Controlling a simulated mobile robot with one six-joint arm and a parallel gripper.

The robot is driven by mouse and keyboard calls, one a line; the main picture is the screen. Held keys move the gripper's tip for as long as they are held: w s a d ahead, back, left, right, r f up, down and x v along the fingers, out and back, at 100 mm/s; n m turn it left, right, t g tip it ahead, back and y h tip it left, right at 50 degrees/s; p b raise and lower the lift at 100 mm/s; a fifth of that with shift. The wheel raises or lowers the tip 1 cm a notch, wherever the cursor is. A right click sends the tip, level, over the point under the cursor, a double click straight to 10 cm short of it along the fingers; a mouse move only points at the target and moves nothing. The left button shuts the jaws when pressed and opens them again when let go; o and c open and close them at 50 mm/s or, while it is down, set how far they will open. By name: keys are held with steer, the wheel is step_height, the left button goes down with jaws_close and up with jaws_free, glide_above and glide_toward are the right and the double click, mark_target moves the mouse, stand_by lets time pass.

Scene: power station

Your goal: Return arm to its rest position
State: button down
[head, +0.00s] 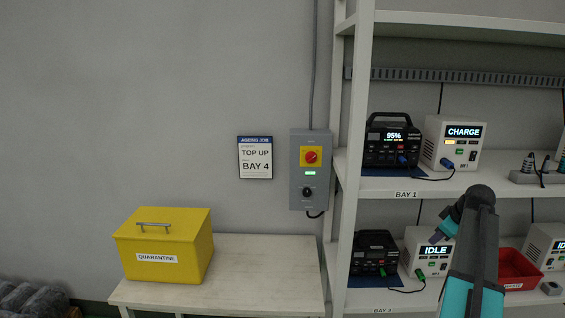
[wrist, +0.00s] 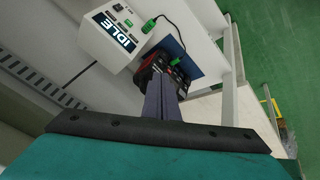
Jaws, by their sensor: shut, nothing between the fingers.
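My arm reaches up from the lower right of the head view, with teal and dark links. My gripper (head: 437,238) points down and left in front of the lower shelf, by the white IDLE unit (head: 413,250). In the wrist view the purple fingers of my gripper (wrist: 165,95) lie together with nothing between them. Beyond them are a dark power station (wrist: 150,80) and the IDLE unit (wrist: 112,38), with green plugs and a black cable. I cannot tell whether the fingertips touch anything; they look apart from the units.
The shelf rack (head: 345,215) has an upright left of my arm. The upper shelf holds a power station (head: 385,145) reading 95% and a CHARGE unit (head: 455,140). A red bin (head: 518,270) is right of my arm. A yellow quarantine box (head: 165,245) stands on the bench (head: 265,275).

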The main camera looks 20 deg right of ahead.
steer(key=w+a+f+m+g+y, duration=0.1)
steer(key=w+a+f, duration=0.1)
steer(key=a+f, duration=0.75)
steer(key=w+a+f+g+y, duration=0.1)
steer(key=w+a+f, duration=0.1)
steer(key=a+f, duration=0.75)
steer(key=s+a+f+m+g+y, duration=0.1)
steer(key=s+a+f+m+g, duration=0.3)
steer(key=a+f, duration=1.2)
steer(key=s+a+f+n+g, duration=0.2)
steer(key=s+a+f+g, duration=0.1)
steer(key=s+a+f, duration=1)
steer(key=s+a+f+g, duration=0.1)
steer(key=s+a+f, duration=0.1)
steer(key=s, duration=0.3)
steer(key=s+a+f+h, duration=0.1)
steer(key=s+a+f, duration=0.1)
steer(key=s, duration=0.4)
steer(key=s+a+f+m+g, duration=0.1)
steer(key=s+a+f, duration=0.1)
steer(key=s, duration=0.4)
steer(key=shift+s+a+f+g+h, duration=0.2)
steer(key=shift+a+g+h, duration=0.15)
steer(key=shift+a, duration=0.45)
steer(key=shift+d, duration=0.1)
